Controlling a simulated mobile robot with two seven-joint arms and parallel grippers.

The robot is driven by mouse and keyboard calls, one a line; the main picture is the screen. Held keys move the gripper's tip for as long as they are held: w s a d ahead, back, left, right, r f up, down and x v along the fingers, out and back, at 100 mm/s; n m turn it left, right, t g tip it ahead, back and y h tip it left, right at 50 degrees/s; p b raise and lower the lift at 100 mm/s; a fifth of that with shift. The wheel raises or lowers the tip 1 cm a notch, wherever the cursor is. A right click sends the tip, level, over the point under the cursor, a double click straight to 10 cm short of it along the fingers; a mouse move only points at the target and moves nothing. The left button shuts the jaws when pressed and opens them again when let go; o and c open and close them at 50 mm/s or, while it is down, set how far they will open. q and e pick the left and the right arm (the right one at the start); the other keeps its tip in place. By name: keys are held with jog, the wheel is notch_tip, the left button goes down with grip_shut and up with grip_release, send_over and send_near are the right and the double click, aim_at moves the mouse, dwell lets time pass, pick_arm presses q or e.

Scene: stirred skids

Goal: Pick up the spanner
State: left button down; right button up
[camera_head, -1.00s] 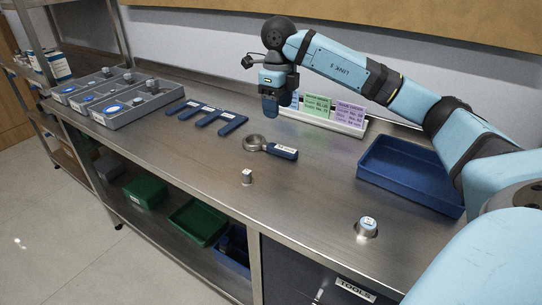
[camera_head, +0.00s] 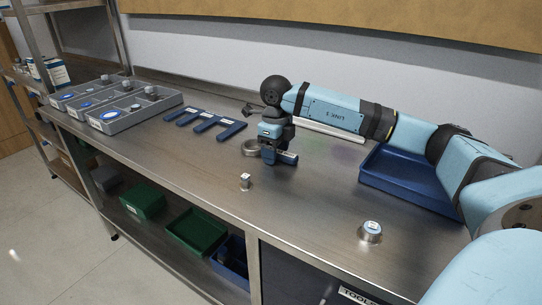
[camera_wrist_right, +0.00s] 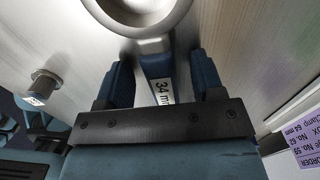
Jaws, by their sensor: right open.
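The spanner lies on the steel bench, with a grey ring head (camera_head: 251,148) and a blue handle (camera_head: 289,157). My right gripper (camera_head: 269,158) is low over the handle and hides part of it. In the right wrist view the spanner handle (camera_wrist_right: 157,72) carries a "34 mm" label and lies between the two open blue fingers of my right gripper (camera_wrist_right: 163,78). A gap shows on each side of the handle. The ring head is beyond the fingertips. My left gripper is not in view.
A small metal fitting (camera_head: 245,181) and a larger round fitting (camera_head: 370,231) stand on the bench (camera_head: 300,205). A blue tray (camera_head: 410,188) is at the right. Blue flat tools (camera_head: 205,123) and a grey compartment tray (camera_head: 130,118) are at the left. A card holder stands behind my arm.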

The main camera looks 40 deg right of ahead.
jog(key=shift+r, duration=0.1)
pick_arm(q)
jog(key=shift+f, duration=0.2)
pick_arm(e)
jog(key=c, duration=1.1)
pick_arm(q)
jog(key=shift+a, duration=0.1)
